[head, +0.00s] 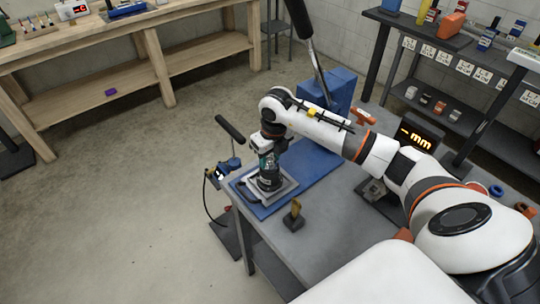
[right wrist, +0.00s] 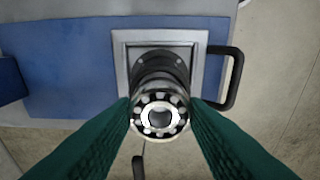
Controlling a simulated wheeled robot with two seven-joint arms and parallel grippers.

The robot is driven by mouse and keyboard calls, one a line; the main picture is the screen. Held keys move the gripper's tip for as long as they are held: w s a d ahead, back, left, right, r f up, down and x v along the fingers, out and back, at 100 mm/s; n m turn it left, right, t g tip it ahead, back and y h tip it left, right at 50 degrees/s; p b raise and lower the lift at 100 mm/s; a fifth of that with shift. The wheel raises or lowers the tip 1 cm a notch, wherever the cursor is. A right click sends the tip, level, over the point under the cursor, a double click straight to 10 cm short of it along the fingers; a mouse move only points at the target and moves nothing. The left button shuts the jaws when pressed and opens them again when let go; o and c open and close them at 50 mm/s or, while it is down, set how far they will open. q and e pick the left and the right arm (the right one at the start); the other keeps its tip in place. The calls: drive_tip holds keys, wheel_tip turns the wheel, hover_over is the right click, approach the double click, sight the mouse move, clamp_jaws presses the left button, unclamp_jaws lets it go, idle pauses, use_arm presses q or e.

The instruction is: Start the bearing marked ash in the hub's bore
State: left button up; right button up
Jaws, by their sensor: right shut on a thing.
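My right gripper (right wrist: 160,118) is shut on a bearing (right wrist: 160,101), a silvery ring with balls and a central hole. Its green fingers grip it from both sides. Behind the bearing in the right wrist view stands the dark hub (right wrist: 163,60) on a square pale plate. The bearing hides the hub's bore, and I cannot tell whether it touches the hub. In the head view my right gripper (head: 267,178) points down over the plate (head: 285,190), hiding most of the hub. No ash mark is readable. My left gripper is not in view.
The plate lies on a blue mat (head: 318,164) on the grey bench (head: 318,230). A black handle (right wrist: 234,78) curves beside the plate. A small stand with a yellow piece (head: 295,212) is at the near edge. A "- mm" display (head: 418,137) and a blue box (head: 338,88) stand farther back.

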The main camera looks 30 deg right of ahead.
sight(274, 163)
drive_tip(key=shift+f+b, duration=0.6)
drive_tip(key=shift+f, duration=0.2)
drive_tip(key=o, duration=1.1)
drive_tip(key=shift+r, duration=0.1)
drive_tip(key=shift+r, duration=0.5)
drive_tip(key=r+b, duration=0.1)
drive_tip(key=r, duration=0.2)
drive_tip(key=s+r+b, duration=0.1)
drive_tip(key=r, duration=0.3)
drive_tip(key=r+b, duration=0.1)
drive_tip(key=r, duration=0.3)
drive_tip(key=shift+s, duration=0.25)
drive_tip(key=shift+f, duration=0.1)
